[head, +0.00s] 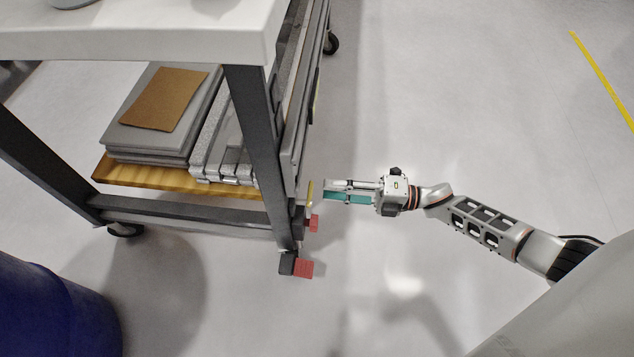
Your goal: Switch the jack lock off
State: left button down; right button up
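A cart stands at the left, and low on its near right corner post are two red pedal-like blocks, an upper one (313,223) and a lower one (303,268). A thin yellow lever (310,192) stands upright just above the upper red block. I cannot tell for certain which of these parts is the jack lock. My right gripper (325,190), with teal finger pads, points left, its fingertips a short way right of the yellow lever and apparently apart from it. Whether its fingers are spread is unclear at this angle. My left gripper is out of view.
The cart's white top (150,38) overhangs a lower shelf (115,176) with stacked grey plates (135,140), a brown sheet (165,98) and metal blocks (212,140). A dark blue rounded object (50,310) is at lower left. Floor right of the cart is clear.

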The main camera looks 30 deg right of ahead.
jog(key=v, duration=0.6)
dwell(0.4)
